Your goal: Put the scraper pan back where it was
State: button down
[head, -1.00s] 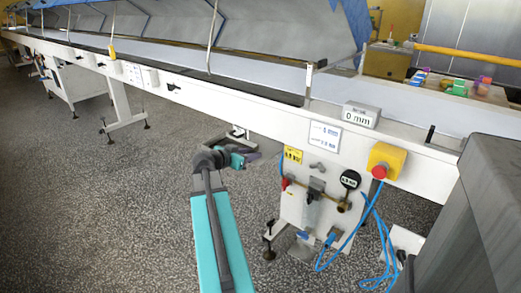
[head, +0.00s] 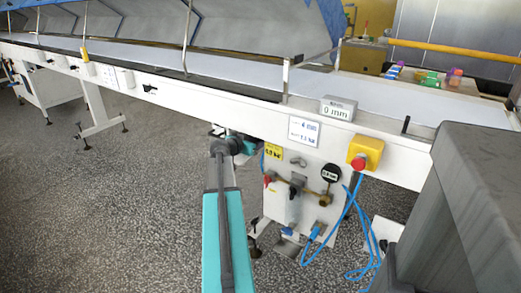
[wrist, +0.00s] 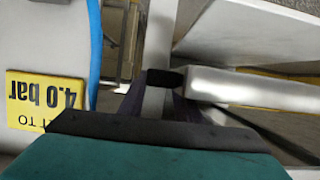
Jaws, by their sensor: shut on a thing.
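My gripper (wrist: 155,104) shows in the wrist view with its dark fingers closed on a narrow pale grey strip (wrist: 153,102), which appears to be part of the scraper pan. A light grey bar with a dark end (wrist: 250,88) extends right from just beyond the fingertips; I cannot tell if it belongs to the pan. In the head view my teal wrist is just under the white conveyor frame (head: 150,90), left of the yellow pressure label (head: 271,153). The fingers and most of the pan are hidden there.
A blue hose (wrist: 95,50) and the yellow label (wrist: 45,95) are close left of my gripper. A regulator panel (head: 297,195), blue tubing (head: 348,230) and an emergency stop (head: 359,163) stand to the right. A grey cabinet (head: 465,200) fills the right foreground. Floor (head: 110,220) at left is clear.

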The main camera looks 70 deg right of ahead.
jog(key=shift+s+d, duration=0.35)
jog(key=shift+d, duration=0.4)
jog(key=shift+f+b, duration=0.35)
jog(key=shift+f, duration=1.45)
jog(key=c, duration=1.3)
grip_release()
jog(key=p+v, duration=0.1)
jog(key=v, duration=1.1)
